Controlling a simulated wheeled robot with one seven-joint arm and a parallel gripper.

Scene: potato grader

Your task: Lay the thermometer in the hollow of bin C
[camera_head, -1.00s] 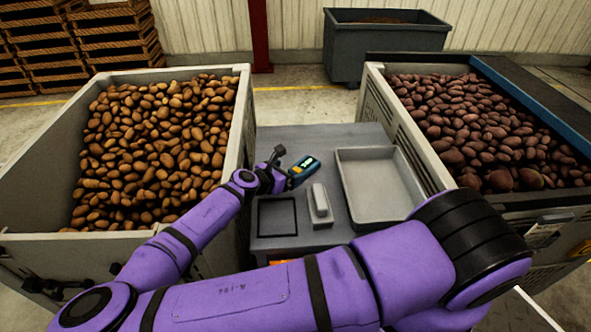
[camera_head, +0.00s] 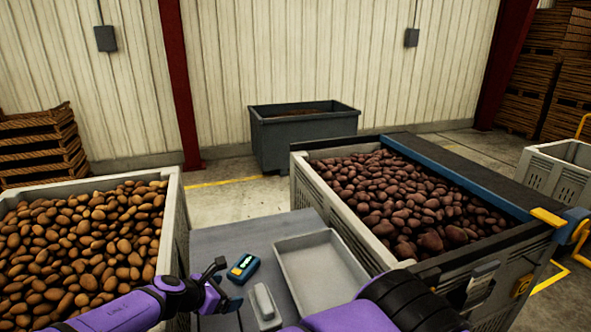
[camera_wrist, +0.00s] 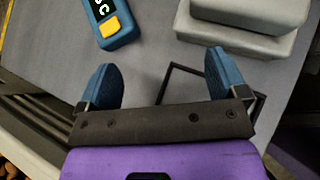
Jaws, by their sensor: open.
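The thermometer (camera_head: 243,267) is a dark blue handheld device with a lit display and a yellow button. It lies on the grey table, and its lower end shows in the wrist view (camera_wrist: 110,25). My gripper (camera_head: 226,286) is low over the table, just left of and nearer than the thermometer. In the wrist view my gripper (camera_wrist: 163,78) is open and empty, its blue fingers apart from the thermometer. A bin of brown potatoes (camera_head: 176,215) stands left, and a bin of reddish potatoes (camera_head: 352,226) stands right. I cannot read which is bin C, nor make out its hollow.
A light grey tray (camera_head: 345,285) and a small grey block-like case (camera_head: 265,303) sit on the table (camera_head: 215,240). A black square outline (camera_wrist: 172,80) lies beneath my fingers. A dark tub (camera_head: 305,130) stands behind. A pale crate (camera_head: 535,175) is far right.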

